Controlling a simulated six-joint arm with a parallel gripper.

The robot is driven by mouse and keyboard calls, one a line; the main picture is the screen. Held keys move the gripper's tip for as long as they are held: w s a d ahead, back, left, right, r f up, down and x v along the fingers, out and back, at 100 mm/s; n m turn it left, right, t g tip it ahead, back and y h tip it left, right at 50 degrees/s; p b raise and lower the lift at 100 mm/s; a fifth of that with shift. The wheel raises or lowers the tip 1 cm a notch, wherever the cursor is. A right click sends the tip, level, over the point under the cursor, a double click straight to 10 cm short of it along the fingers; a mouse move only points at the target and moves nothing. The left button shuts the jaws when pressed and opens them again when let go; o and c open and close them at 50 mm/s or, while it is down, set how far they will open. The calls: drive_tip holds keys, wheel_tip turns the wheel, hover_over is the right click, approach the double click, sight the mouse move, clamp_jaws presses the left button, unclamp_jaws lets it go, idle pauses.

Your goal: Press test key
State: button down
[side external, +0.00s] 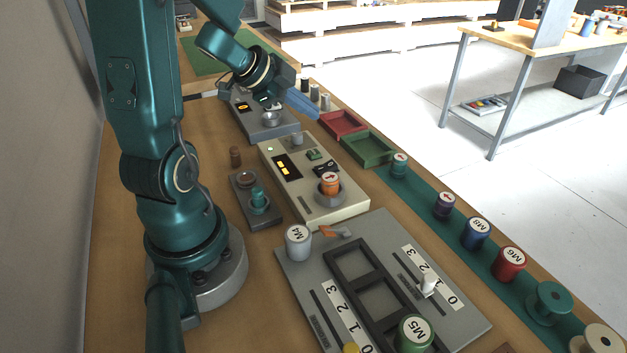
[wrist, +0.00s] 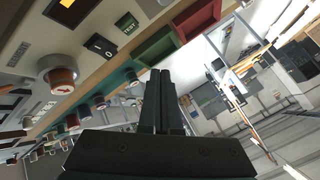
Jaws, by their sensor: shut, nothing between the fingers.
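The test key is a small green key (side external: 314,155) on the cream panel (side external: 345,210) in the side view. In the wrist view, a green key marked TEST (wrist: 127,23) shows at the top, beside a black I/O rocker switch (wrist: 100,45). My gripper (side external: 314,114) is up in the air beyond the key, near the grey unit and the red tray, apart from the panel. In the wrist view my gripper (wrist: 160,75) has its fingers together with nothing between them. Nothing covers the key.
An orange-topped coil (side external: 330,185) stands in a holder on the cream panel. A red tray (side external: 341,124) and a green tray (side external: 367,149) lie beyond it. Several coils line a green strip (side external: 425,190) at right. A grey rack board (side external: 290,255) lies in front.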

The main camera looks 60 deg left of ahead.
sight(309, 153)
drive_tip(key=shift+f, duration=3.15)
drive_tip(key=shift+f, duration=0.1)
drive_tip(key=shift+f, duration=0.3)
drive_tip(key=shift+f, duration=0.4)
idle(0.5)
drive_tip(key=shift+r, duration=0.85)
drive_tip(key=shift+r, duration=0.1)
drive_tip(key=shift+r, duration=2.4)
